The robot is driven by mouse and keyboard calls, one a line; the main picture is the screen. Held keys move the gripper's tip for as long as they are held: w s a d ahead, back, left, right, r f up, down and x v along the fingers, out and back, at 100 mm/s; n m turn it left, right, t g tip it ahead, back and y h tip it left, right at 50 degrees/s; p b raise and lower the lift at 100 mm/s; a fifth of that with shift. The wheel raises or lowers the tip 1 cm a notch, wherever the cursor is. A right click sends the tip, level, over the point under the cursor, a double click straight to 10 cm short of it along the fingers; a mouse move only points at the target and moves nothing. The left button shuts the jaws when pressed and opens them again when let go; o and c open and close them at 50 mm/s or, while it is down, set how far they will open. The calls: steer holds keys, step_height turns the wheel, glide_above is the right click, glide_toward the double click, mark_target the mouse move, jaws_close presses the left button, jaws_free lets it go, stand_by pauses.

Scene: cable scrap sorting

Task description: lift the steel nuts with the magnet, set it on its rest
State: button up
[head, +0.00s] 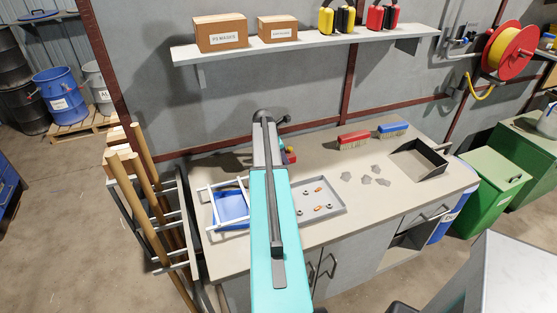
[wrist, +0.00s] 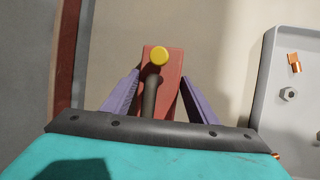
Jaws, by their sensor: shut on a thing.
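My gripper (wrist: 160,76) has its two purple fingers closed on the sides of a red block with a dark rod and a yellow round cap, which I take to be the magnet (wrist: 174,66). In the head view, red and yellow parts (head: 290,155) show beside my arm's end, which hides most of that area. The steel nuts (wrist: 289,94) lie in a grey tray (wrist: 262,75) to the right of my gripper, with copper pieces among them. The tray (head: 342,207) shows right of my arm in the head view. I cannot make out the magnet's rest.
A blue tray (head: 229,208) with a white frame stands left of my arm. Red (head: 353,140) and blue (head: 393,129) brushes stand at the back. Grey scraps (head: 367,181) lie right of the tray, near a dark open bin (head: 420,158). A shelf (head: 300,46) with boxes runs above.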

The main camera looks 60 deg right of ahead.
steer(key=shift+r, duration=0.15)
steer(key=shift+r+b, duration=0.85)
steer(key=shift+r, duration=0.5)
jaws_close()
steer(key=shift+s+a+r, duration=0.1)
steer(key=shift+s+r, duration=0.05)
steer(key=shift+r, duration=0.1)
steer(key=s+a+b, duration=0.1)
steer(key=s+a, duration=0.2)
steer(key=s, duration=0.1)
steer(key=s+a+r+b, duration=0.1)
steer(key=s+a+b, duration=0.1)
steer(key=s+a, duration=0.1)
steer(key=s+a+b, duration=0.1)
steer(key=s+a, duration=0.2)
steer(key=s, duration=0.2)
steer(key=shift+s+a+r, duration=0.15)
steer(key=shift+s+r, duration=0.1)
